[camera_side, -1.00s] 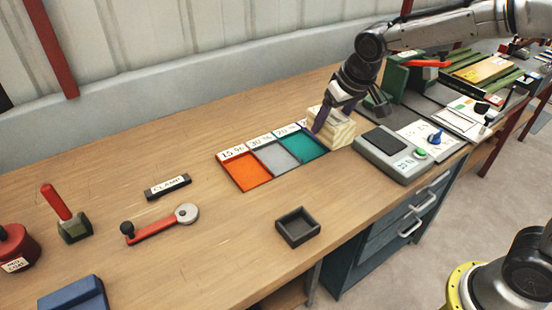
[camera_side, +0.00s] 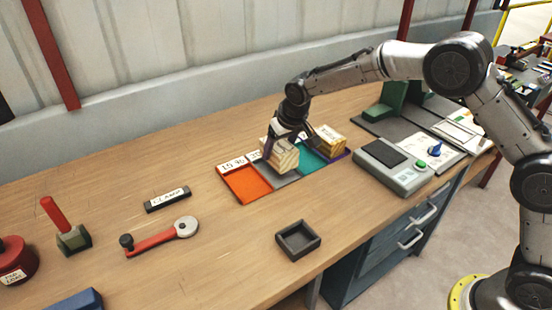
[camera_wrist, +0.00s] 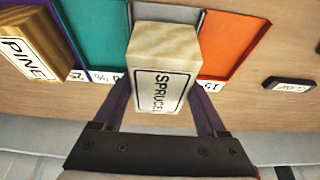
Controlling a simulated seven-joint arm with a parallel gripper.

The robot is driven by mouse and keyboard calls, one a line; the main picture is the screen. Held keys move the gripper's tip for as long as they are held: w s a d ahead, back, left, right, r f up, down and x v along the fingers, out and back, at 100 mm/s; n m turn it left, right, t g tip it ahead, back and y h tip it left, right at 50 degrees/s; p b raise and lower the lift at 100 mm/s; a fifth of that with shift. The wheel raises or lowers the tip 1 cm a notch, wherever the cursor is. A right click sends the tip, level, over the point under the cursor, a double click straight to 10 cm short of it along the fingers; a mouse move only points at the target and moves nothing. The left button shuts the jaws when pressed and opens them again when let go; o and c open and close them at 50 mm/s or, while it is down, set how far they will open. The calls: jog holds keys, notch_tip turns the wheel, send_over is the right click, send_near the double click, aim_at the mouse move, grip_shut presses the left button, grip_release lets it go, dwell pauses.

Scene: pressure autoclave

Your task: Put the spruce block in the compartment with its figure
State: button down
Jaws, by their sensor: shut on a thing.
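The pale wooden spruce block (camera_side: 281,156), marked SPRUCE in the wrist view (camera_wrist: 161,75), is between the fingers of my gripper (camera_side: 283,143). My gripper is shut on it and holds it over the grey compartment (camera_side: 287,180). I cannot tell whether its underside touches. To the left is the orange compartment (camera_side: 246,184), labelled 15 %; to the right is the teal compartment (camera_side: 314,161). The grey compartment's label is mostly hidden by the block and fingers. A purple compartment (camera_wrist: 24,5) lies at the far end, with the pine block (camera_wrist: 35,45) on it.
A grey meter (camera_side: 393,166) with a dark pad, green button and blue knob stands right of the compartments. A small dark tray (camera_side: 298,239) lies in front. A black clamp bar (camera_side: 167,199) and a red-handled tool (camera_side: 160,235) lie left. The bench between is clear.

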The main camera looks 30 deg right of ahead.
jog(key=shift+w+f, duration=0.35)
jog(key=shift+w, duration=0.05)
jog(key=shift+w+f, duration=0.15)
jog(key=shift+f, duration=1.55)
jog(key=shift+f, duration=0.2)
grip_release()
jog(key=shift+a+r, duration=0.1)
jog(key=shift+r, duration=0.25)
jog(key=v, duration=1.1)
jog(key=shift+s+r, duration=0.25)
jog(key=shift+s, duration=0.05)
jog(key=shift+r, duration=0.1)
